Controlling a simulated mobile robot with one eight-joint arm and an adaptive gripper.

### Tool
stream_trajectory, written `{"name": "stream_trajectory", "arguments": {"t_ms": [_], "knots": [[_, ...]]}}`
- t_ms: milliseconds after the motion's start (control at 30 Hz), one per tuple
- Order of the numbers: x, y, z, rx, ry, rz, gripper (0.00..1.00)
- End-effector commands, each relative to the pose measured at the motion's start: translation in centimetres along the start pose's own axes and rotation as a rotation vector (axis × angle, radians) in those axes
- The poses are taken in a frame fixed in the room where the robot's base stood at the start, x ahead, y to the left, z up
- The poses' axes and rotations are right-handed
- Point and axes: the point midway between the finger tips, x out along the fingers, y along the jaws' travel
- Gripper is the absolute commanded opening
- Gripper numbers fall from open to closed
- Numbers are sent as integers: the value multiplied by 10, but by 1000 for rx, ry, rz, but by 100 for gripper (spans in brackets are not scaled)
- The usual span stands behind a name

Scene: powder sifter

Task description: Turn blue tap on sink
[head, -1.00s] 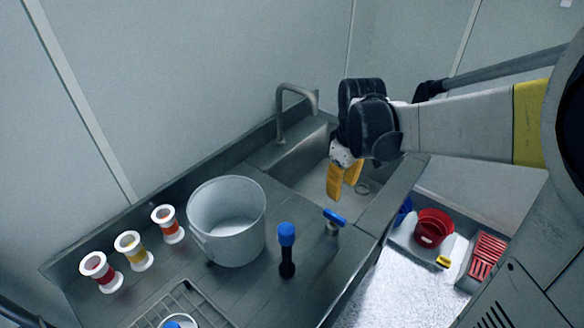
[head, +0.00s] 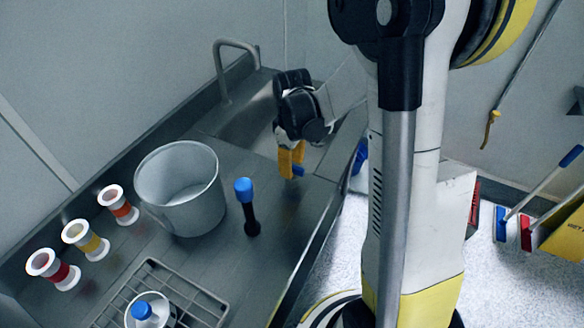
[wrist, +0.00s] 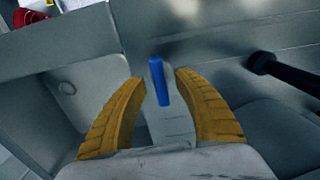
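The blue tap handle (wrist: 158,80) shows in the wrist view as a narrow blue bar between my two yellow fingertips. My gripper (wrist: 158,92) is open, with a clear gap on each side of the handle. In the head view my gripper (head: 290,162) is over the front edge of the sink, pointing down.
A grey bucket (head: 180,190) and several spools (head: 84,238) stand farther left. A wire rack (head: 205,305) lies in front.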

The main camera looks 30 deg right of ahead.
Motion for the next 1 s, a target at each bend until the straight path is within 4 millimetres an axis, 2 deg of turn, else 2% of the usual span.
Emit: {"name": "stream_trajectory", "arguments": {"t_ms": [267, 400, 767, 1000], "knots": [[1, 0, 0, 0, 0, 0, 37], [1, 0, 0, 0, 0, 0, 0], [1, 0, 0, 11, 0, 0, 0], [2, 0, 0, 100, 0, 0, 0]]}}
